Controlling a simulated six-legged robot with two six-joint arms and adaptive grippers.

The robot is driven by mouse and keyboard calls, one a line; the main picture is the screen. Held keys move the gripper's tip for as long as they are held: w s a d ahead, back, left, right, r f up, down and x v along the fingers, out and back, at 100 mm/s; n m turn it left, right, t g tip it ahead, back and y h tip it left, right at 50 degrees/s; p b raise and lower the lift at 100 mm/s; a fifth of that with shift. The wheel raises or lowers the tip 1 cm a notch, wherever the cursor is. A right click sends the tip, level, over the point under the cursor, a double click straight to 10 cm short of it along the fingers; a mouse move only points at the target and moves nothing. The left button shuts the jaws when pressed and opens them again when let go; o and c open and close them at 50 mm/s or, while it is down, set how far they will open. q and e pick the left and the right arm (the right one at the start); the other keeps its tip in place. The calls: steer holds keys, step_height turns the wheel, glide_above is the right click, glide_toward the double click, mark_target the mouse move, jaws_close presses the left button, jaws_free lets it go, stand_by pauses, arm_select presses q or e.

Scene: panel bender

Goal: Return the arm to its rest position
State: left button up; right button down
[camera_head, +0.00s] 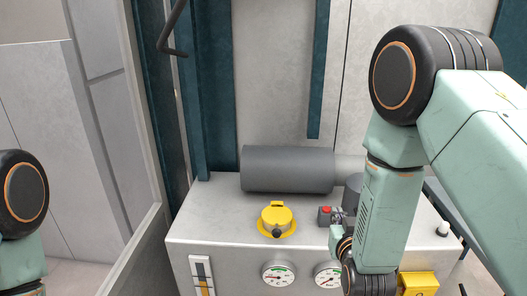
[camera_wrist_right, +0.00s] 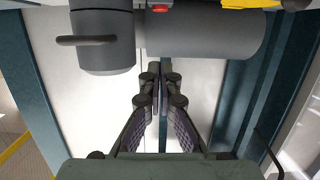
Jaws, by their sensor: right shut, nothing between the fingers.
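My right arm reaches in from the right in the head view, in front of the grey machine (camera_head: 215,222). My right gripper (camera_head: 338,226) shows only in part, small and dark, beside a grey box with a red button (camera_head: 325,210). In the right wrist view, the fingers of my right gripper (camera_wrist_right: 159,72) are together at their tips, with nothing between them. Only a joint of my left arm shows at the left edge of the head view; my left gripper is out of sight.
A dark grey cylinder (camera_head: 287,169) lies on the machine top, behind a yellow round fitting (camera_head: 277,219). Dial gauges (camera_head: 279,274) and a yellow box (camera_head: 418,284) are on the front. A dark crank handle (camera_head: 172,30) hangs at the upper left. A grey frame post (camera_head: 133,120) stands left.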

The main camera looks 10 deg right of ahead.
steer(key=s+a+f+n+g+y+b, duration=0.1)
steer(key=s+f+g+b, duration=0.5)
steer(key=s+f, duration=1.1)
steer(key=s+a+f+n+g+y+b, duration=0.1)
steer(key=s+a+f+g+b, duration=0.3)
steer(key=s+f, duration=1.3)
steer(key=s+g+y+b, duration=0.1)
steer(key=g+b, duration=0.2)
steer(key=g, duration=0.1)
steer(key=shift+s+a+f+g+y, duration=0.15)
steer(key=shift+s+f+g+y, duration=0.15)
steer(key=shift+f+g, duration=0.1)
